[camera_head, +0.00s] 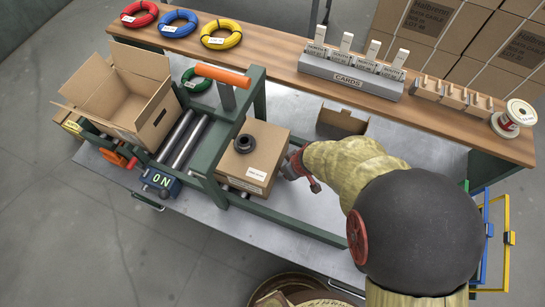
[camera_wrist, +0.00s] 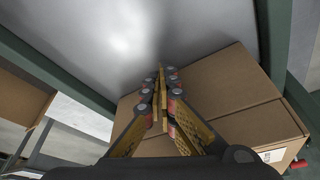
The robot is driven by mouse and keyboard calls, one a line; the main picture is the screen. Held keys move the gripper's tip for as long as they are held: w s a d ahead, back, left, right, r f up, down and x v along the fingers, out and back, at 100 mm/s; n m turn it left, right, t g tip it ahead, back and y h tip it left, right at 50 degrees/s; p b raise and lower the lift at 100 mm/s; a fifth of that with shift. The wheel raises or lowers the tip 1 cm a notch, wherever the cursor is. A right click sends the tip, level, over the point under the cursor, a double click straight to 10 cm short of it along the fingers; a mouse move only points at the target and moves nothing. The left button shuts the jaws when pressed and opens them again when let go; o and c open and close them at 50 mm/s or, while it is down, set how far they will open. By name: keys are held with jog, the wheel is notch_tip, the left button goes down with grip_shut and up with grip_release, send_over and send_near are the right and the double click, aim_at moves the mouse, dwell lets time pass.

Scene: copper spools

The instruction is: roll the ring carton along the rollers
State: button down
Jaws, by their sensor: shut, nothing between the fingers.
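The ring carton (camera_head: 262,172) is a closed brown box with a dark ring (camera_head: 244,143) and a white label. It sits on the roller track at the right of the green frame (camera_head: 211,150). Bare rollers (camera_head: 182,138) show to its left. My gripper (camera_head: 297,165) is shut and empty, close to the carton's right side. In the wrist view the closed fingers (camera_wrist: 163,88) lie in front of the carton (camera_wrist: 235,85); I cannot tell whether they touch it. The ring is not visible there.
An orange-handled lever (camera_head: 222,76) rises from the frame. A wooden shelf (camera_head: 270,50) holding coils and cards runs behind. A small open box (camera_head: 341,122) stands behind my gripper.

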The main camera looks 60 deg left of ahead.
jog(key=shift+s+a, duration=0.7)
jog(key=shift+a, duration=0.15)
jog(key=shift+w+d+f+b, duration=0.1)
jog(key=shift+w+d+b, duration=0.45)
jog(key=shift+w+d, duration=0.35)
jog(key=shift+d, duration=0.15)
jog(key=w+a+p+v, duration=0.1)
jog(key=p+v, duration=0.4)
jog(key=v, duration=0.8)
jog(key=shift+a+r, duration=0.5)
jog(key=shift+a, duration=0.05)
jog(key=shift+w, duration=0.1)
